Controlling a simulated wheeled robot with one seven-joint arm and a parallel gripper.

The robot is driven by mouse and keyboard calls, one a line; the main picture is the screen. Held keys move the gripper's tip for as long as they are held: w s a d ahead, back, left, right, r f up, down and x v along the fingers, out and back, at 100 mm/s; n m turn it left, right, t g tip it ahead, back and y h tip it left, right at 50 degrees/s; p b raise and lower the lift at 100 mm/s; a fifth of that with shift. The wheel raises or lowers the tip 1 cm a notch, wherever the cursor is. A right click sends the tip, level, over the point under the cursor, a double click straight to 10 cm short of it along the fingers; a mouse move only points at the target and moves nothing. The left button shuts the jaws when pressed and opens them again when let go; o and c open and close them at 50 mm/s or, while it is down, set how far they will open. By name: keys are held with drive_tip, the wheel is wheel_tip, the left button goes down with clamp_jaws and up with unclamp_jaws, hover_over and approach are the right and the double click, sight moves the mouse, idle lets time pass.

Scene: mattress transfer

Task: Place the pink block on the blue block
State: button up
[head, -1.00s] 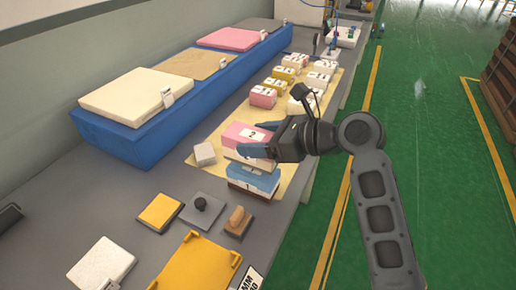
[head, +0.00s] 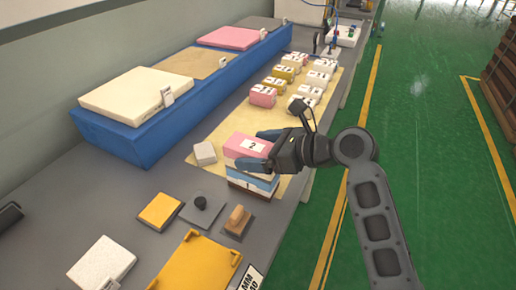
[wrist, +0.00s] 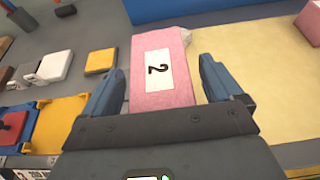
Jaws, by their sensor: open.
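The pink block (head: 246,145), marked 2, sits on top of a stack, with a whitish layer just under it. The blue block (head: 252,180) is below that layer, above a brown layer at the bottom. My gripper (head: 264,148) is around the pink block, open, with a finger on either side. In the wrist view the pink block (wrist: 160,68) lies between the fingers of my gripper (wrist: 160,85), with a visible gap at each. The blue block is hidden in the wrist view.
Several pink, white and yellow numbered blocks (head: 263,96) stand farther back on the beige mat (head: 222,128). A small white block (head: 205,153) is left of the stack. A long blue platform (head: 130,145) runs along the wall. A yellow tray (head: 195,268) is in front.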

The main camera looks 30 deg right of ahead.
drive_tip(key=v, duration=1.2)
drive_tip(key=s+a+f+n+t+h, duration=0.1)
drive_tip(key=s+a+f+n+h, duration=0.2)
drive_tip(key=s+f+n+h, duration=0.65)
drive_tip(key=s+a+r+n+t+y, duration=0.1)
drive_tip(key=s+r+n, duration=0.1)
drive_tip(key=s+n, duration=0.7)
drive_tip(key=s+a+r+n+t, duration=0.2)
drive_tip(key=s+r+n, duration=0.1)
drive_tip(key=s+n, duration=0.7)
drive_tip(key=s, duration=0.3)
drive_tip(key=shift+a+y, duration=0.2)
drive_tip(key=shift+y, duration=0.15)
